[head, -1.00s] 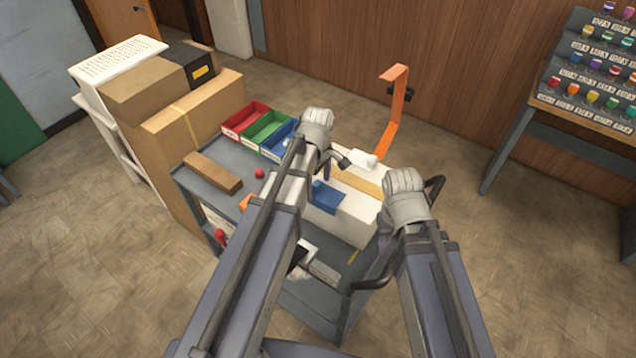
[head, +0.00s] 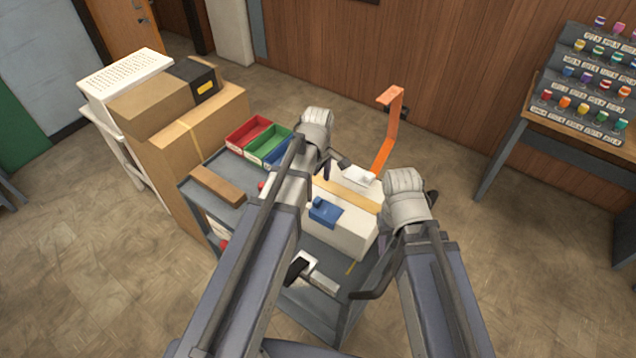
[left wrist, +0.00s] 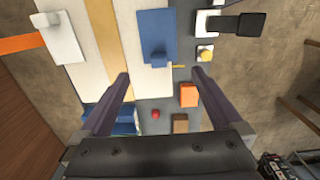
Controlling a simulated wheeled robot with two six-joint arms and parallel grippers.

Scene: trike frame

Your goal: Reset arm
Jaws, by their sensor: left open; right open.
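My left gripper (head: 327,172) hangs above the cart, beside the white-and-tan box, in the head view. The left wrist view shows its two fingers (left wrist: 160,78) spread wide with nothing between them. Below them lie the white box with its tan strip (left wrist: 101,40) and a blue piece (left wrist: 157,32). My right gripper (head: 408,215) is at the cart's right side, near its dark handle. Its fingers are hidden behind my wrist, and I see nothing held. Both my arms reach forward over the cart's near part.
Stacked cartons (head: 200,135) stand left. A paint rack (head: 585,85) stands on a bench at right. Floor is clear at lower left and right.

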